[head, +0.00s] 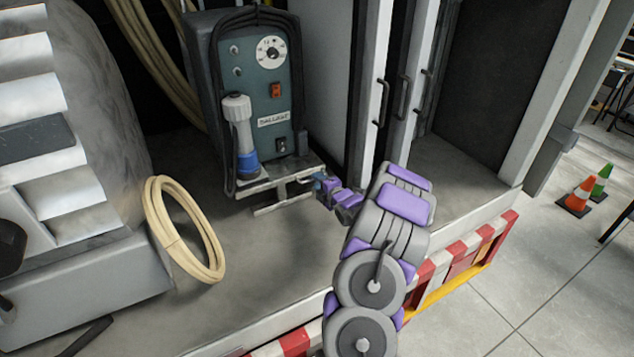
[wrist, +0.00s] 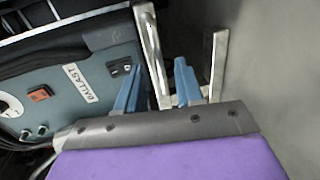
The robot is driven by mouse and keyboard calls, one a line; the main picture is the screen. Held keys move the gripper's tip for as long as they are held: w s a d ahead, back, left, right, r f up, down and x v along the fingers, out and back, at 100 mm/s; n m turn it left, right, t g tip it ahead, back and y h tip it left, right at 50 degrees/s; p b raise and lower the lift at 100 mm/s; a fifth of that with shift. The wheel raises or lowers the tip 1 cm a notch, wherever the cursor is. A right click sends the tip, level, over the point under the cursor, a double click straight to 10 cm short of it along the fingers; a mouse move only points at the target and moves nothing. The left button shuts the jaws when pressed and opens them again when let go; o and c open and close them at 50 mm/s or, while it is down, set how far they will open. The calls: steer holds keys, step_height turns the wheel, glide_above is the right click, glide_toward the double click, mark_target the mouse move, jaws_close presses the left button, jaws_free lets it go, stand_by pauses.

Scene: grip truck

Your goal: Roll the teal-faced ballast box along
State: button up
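The ballast box (head: 262,80) stands on the truck bed in the head view, with a teal face, a dial, a red switch and a "BALLAST" label. A pale metal frame (head: 262,183) sticks out at its foot. My gripper (head: 318,182) is at the right end of this frame. In the wrist view, the teal face (wrist: 75,75) is on the left. The blue fingers of my gripper (wrist: 158,82) are apart, with a pale metal bar (wrist: 151,45) of the frame showing between them. I cannot tell whether they touch it.
A coiled cream hose (head: 160,235) leans left of the box on the bed. Grey cabinet doors with black handles (head: 383,102) stand to the right. The bed's red-and-white edge (head: 455,250) runs along the front. Cones (head: 578,197) stand on the floor at right.

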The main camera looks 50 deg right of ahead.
steer(key=shift+w+a+f, duration=0.1)
steer(key=shift+w+a, duration=0.05)
steer(key=shift+w, duration=0.65)
steer(key=shift+w+d+f, duration=0.15)
steer(key=shift+d+f, duration=0.05)
steer(key=shift+d, duration=0.25)
steer(key=shift+w+d+f, duration=0.15)
steer(key=shift+d, duration=0.25)
steer(key=shift+a+r, duration=0.25)
steer(key=shift+a, duration=0.3)
steer(key=c, duration=0.6)
jaws_close()
steer(key=shift+d, duration=0.1)
steer(key=shift+s, duration=0.1)
